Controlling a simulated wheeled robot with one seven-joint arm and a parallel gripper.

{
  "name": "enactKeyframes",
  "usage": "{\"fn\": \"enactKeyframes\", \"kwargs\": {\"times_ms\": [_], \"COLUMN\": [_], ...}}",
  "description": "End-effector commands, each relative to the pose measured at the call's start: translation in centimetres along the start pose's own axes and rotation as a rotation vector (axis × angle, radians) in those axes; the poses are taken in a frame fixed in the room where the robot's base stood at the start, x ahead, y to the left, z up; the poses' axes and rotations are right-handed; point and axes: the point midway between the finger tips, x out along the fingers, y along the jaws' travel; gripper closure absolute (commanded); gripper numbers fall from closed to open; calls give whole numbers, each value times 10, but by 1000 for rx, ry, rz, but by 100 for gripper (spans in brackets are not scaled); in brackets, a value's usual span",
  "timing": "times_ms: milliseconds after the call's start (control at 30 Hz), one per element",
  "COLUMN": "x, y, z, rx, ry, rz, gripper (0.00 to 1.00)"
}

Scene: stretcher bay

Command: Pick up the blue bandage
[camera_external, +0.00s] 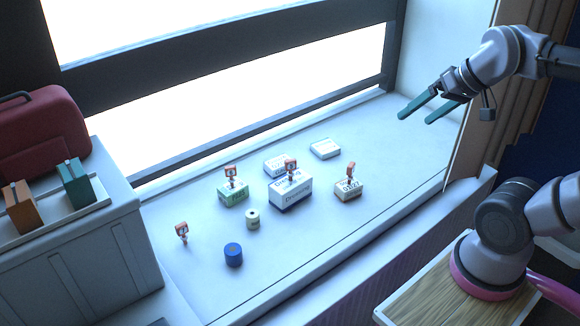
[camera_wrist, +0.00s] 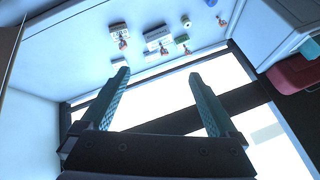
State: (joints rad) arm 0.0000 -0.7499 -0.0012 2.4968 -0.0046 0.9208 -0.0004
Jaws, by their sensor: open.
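The blue bandage (camera_external: 233,255) is a short blue roll standing on the pale sill, at the near left of the group of items. It also shows at the top edge of the wrist view (camera_wrist: 211,3), partly cut off. My gripper (camera_external: 415,117) is open and empty, raised above the right end of the sill, well apart from the bandage. In the wrist view its two teal fingers (camera_wrist: 157,72) are spread wide with nothing between them.
A cream roll (camera_external: 252,218), a green-white box (camera_external: 233,194), a large white box (camera_external: 290,194), a tan-white box (camera_external: 348,191) and flat white boxes (camera_external: 325,148) stand nearby. A small orange-topped item (camera_external: 182,231) is left of the bandage. A grey cabinet (camera_external: 90,265) and red case (camera_external: 45,130) stand left.

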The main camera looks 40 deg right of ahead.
Motion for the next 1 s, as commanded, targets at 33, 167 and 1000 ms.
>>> {"fn": "enactKeyframes", "kwargs": {"times_ms": [33,167,1000], "x": [1,15,260], "y": [-1,-11,-186], "z": [0,4,61], "rx": [2,39,1075], "ry": [-5,-77,-1016], "rz": [-2,-27,-327], "gripper": [5,5,5]}}
